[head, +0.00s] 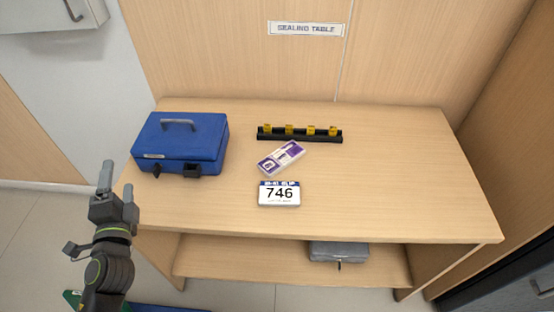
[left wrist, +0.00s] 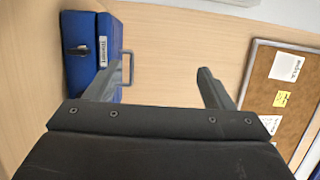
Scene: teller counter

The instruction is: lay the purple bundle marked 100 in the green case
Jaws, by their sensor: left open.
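A purple-and-white banded bundle (head: 281,157) lies flat and slanted in the middle of the table; I cannot read its marking. No green case shows clearly. A small green edge (head: 72,298) shows at the bottom left, mostly cut off and behind my arm; I cannot tell what it belongs to. My left gripper (head: 118,184) is open and empty, left of the table and well away from the bundle. Its two spread fingers also show in the left wrist view (left wrist: 160,78). My right gripper is not in view.
A closed blue case (head: 180,140) with a grey handle stands at the table's left, also in the left wrist view (left wrist: 78,50). A black rack (head: 300,138) with yellow pieces lies behind the bundle, a 746 card (head: 279,194) in front. A grey box (head: 338,251) sits on the lower shelf. The table's right side is clear.

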